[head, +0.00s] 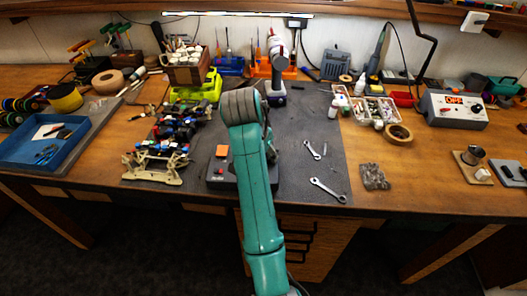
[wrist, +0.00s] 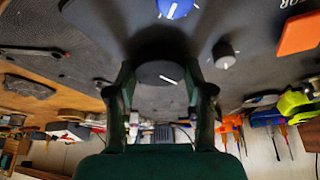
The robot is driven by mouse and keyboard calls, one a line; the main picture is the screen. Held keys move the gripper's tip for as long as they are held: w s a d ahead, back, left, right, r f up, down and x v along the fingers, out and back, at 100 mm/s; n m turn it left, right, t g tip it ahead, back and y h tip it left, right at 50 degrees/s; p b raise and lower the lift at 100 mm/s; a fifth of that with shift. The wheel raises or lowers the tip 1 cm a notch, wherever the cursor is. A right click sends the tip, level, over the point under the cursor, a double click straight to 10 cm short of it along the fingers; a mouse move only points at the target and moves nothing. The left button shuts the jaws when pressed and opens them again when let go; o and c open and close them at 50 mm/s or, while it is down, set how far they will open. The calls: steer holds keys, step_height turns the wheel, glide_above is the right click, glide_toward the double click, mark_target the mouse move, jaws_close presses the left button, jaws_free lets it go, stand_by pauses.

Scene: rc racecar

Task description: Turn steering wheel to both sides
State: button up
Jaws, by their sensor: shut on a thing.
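The steering wheel (wrist: 158,72) is a dark round disc with a short white line on its face, the line slanting towards the lower right in the wrist view. It sits on a dark controller box (wrist: 110,20), which also shows in the head view (head: 228,180), partly behind my arm. My gripper (wrist: 161,80) has one finger on each side of the wheel and is shut on it. In the head view my teal arm hides the wheel and my fingers. The racecar chassis (head: 180,128) stands left of the controller on the dark mat.
A blue knob (wrist: 175,8), a small grey knob (wrist: 225,52) and an orange square (wrist: 299,34) are close by on the controller. Two wrenches (head: 327,190) lie to the right on the mat (head: 325,130). Boxes and tools line the back of the bench.

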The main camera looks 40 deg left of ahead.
steer(key=n+y, duration=0.1)
steer(key=n, duration=0.1)
steer(key=n+g, duration=0.1)
steer(key=n, duration=0.2)
steer(key=shift+d+y, duration=0.15)
steer(key=shift+y, duration=0.25)
steer(key=shift+n, duration=0.3)
steer(key=o, duration=1.2)
steer(key=shift+c, duration=0.2)
